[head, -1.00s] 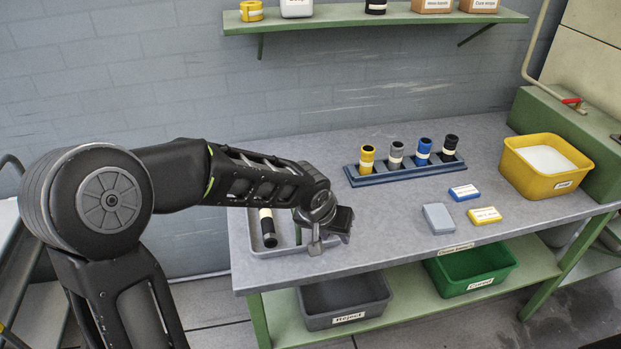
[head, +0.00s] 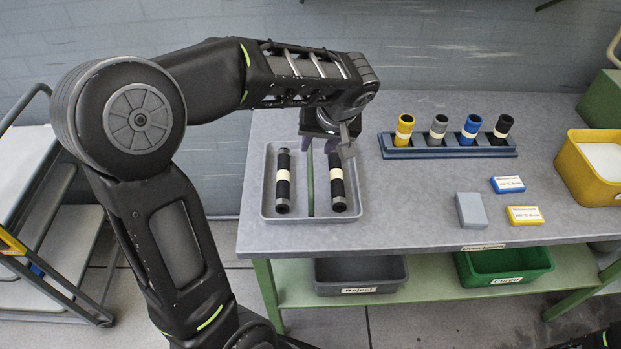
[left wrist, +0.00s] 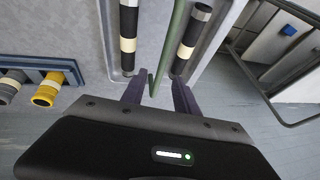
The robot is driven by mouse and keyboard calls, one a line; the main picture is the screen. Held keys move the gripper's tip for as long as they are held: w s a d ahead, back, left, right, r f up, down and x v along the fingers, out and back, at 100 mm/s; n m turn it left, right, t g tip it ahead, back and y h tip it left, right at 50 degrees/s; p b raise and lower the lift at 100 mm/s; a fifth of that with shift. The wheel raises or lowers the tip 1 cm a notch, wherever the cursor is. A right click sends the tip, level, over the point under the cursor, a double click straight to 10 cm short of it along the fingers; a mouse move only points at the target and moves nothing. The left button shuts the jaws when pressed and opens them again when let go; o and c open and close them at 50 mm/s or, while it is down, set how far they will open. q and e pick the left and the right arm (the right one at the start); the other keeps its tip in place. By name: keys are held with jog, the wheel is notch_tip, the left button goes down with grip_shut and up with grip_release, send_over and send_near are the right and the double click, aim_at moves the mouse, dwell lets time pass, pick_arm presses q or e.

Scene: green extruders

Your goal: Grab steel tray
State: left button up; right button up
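The steel tray (head: 298,207) lies on the grey workbench at its left end. A green bar (head: 310,182) runs along its middle, with a black cylinder with a cream band on each side, the left one (head: 283,182) and the right one (head: 337,183). My left gripper (head: 320,146) is over the tray's far end, pointing down. In the left wrist view its two purple fingers (left wrist: 158,92) are spread, with the green bar (left wrist: 169,52) between them. I cannot tell whether they touch it. My right gripper is not in view.
A blue-grey rack (head: 449,148) holds several coloured cylinders right of the tray. Small grey, blue and yellow boxes and a yellow bin (head: 588,180) are farther right. Grey (head: 361,273) and green (head: 503,264) bins sit on the lower shelf. A cart (head: 40,200) stands left.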

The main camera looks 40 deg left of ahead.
aim_at(310, 157)
pick_arm(q)
jog(key=shift+x, duration=1.3)
jog(key=shift+r, duration=0.1)
jog(key=shift+a+f+p, duration=0.15)
jog(key=shift+f+p, duration=0.15)
jog(key=shift+p, duration=0.15)
jog(key=p+x, duration=0.1)
jog(key=x, duration=0.3)
jog(key=shift+a+f, duration=0.1)
jog(key=shift+f, duration=0.2)
jog(key=shift+c, duration=0.4)
grip_shut()
jog(key=shift+r, duration=0.1)
